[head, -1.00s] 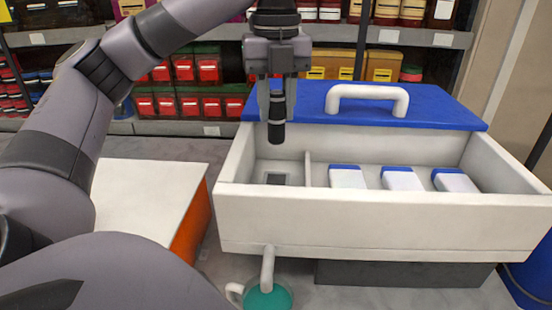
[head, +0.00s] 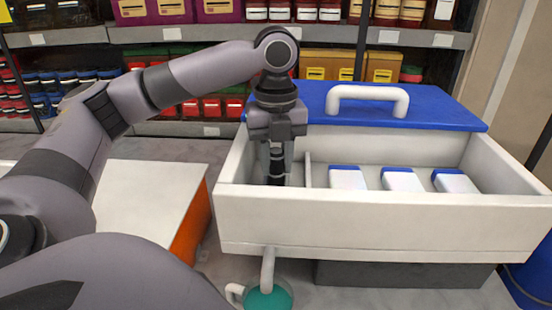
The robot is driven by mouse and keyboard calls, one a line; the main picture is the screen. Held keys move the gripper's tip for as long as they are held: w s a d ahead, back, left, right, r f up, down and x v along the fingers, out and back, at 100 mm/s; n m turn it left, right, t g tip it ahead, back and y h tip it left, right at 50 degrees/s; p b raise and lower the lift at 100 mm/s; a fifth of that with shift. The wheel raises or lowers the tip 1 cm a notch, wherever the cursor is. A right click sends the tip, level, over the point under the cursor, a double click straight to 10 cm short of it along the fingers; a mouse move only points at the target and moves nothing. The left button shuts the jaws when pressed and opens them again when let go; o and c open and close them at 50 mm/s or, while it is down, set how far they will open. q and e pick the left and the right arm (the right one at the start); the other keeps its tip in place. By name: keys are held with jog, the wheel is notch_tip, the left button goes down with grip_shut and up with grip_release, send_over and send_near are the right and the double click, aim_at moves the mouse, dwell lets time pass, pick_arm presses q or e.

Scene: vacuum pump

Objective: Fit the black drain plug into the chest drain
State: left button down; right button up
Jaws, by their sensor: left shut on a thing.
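The white chest (head: 380,228) stands open in the head view, its blue lid (head: 445,108) with a white handle behind it. My left gripper (head: 277,165) points down into the chest's left compartment. It is shut on the black drain plug (head: 276,168), which hangs upright between the fingers. The plug's lower end is hidden behind the chest's front wall. The drain hole in the compartment floor is hidden now, so I cannot tell whether the plug touches it. My right gripper is not in view.
A thin divider (head: 308,170) stands just right of the gripper. Several white packs with blue ends (head: 402,180) lie in the right compartment. A white pipe (head: 267,268) comes out under the chest above a teal-filled cup (head: 268,298). A white-topped orange box (head: 150,200) stands left.

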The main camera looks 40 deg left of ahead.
pick_arm(q)
jog(key=shift+f, duration=0.15)
jog(key=c, duration=0.8)
grip_release()
jog(key=shift+f, duration=0.1)
notch_tip(320, 180, up, 12)
jog(key=shift+r, duration=0.2)
dwell(0.6)
